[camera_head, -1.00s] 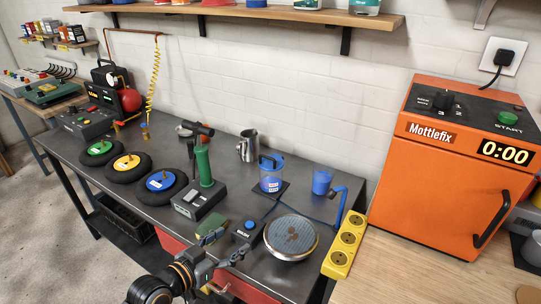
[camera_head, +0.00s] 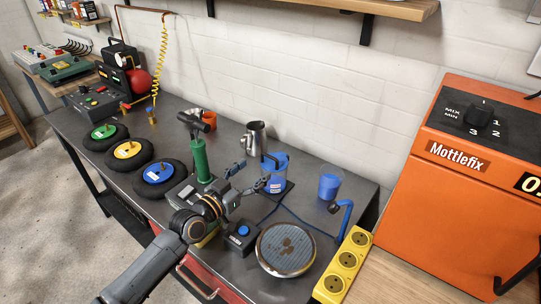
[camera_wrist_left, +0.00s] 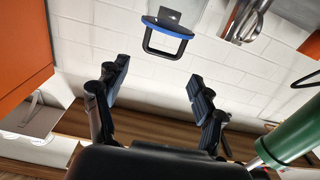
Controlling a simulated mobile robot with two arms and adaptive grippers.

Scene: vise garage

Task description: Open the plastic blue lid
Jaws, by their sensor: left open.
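My left gripper (camera_head: 252,177) is open and empty, just left of and in front of the container. In the left wrist view, its fingers (camera_wrist_left: 157,72) are spread wide, with the handle beyond the gap between them. My right gripper does not show.
A green cylinder tool (camera_head: 200,160) stands close left of my gripper. A metal jug (camera_head: 256,138) is behind, and a blue cup (camera_head: 329,185) stands to the right. A round plate device (camera_head: 286,248) and a yellow socket strip (camera_head: 345,265) are at the front right.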

